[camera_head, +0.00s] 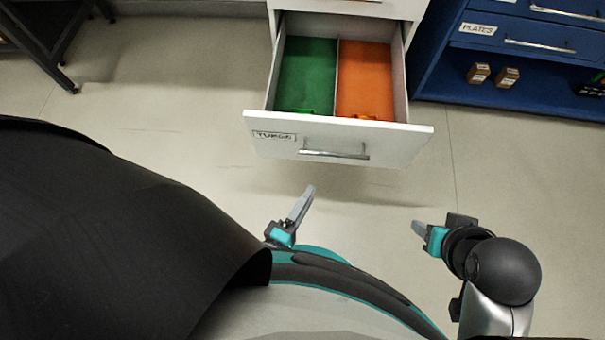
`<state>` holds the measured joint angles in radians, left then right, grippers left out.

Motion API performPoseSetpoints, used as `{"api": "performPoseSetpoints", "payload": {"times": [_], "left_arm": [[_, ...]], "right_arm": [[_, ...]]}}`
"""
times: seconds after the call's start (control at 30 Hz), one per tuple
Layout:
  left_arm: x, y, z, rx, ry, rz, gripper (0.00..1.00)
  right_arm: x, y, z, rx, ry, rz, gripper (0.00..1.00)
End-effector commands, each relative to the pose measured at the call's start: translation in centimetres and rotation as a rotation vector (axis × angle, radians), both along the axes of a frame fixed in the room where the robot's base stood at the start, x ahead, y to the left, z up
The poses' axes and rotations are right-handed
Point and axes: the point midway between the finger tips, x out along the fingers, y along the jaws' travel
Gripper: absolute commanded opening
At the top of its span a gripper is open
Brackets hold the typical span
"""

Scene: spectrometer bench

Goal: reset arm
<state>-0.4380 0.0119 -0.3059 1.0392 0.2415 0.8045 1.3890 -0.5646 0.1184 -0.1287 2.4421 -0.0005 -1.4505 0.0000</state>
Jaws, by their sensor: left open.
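My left gripper (305,193) is in the middle of the head view, below the front of the open drawer, with its grey fingers pointing up and slightly right. It is open, and nothing shows between its fingers. It appears apart from the drawer. My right gripper (417,228) is at the lower right, pointing left toward the middle. Its fingers overlap from this angle, so its opening is unclear, and no held object shows. The large black shape at the left and the curved part at the bottom hide some of the floor.
A white drawer (270,146) is pulled out, with a green compartment (307,75) and an orange compartment (364,75). Small green and orange items lie near its front wall. A blue cabinet (432,75) with small boxes stands right. Floor (160,90) left of the drawer is clear.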

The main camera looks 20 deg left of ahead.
Motion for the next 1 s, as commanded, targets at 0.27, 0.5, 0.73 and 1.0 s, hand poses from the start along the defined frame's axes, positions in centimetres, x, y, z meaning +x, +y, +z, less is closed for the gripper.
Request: {"api": "performPoseSetpoints", "payload": {"times": [0.27, 0.5, 0.73, 1.0], "left_arm": [[0.0, 0.0, 0.0, 0.0, 0.0, 0.0, 0.45], [0.4, -0.1, 0.0, 0.025, 0.01, -0.012, 0.45], [3.2, -0.8, 0.5, 0.238, 0.099, -0.129, 0.45], [5.5, -0.8, 2.5, 0.59, 0.222, -0.345, 0.45]], "right_arm": [[0.0, 0.0, 0.0, 0.0, -0.001, 0.0, 0.5], [0.0, 0.1, 0.0, 0.002, -0.001, 0.001, 0.5], [0.0, 0.0, 0.0, 0.002, 0.0, 0.001, 0.5], [0.0, 0.0, 0.0, 0.001, 0.0, 0.0, 0.5]]}}
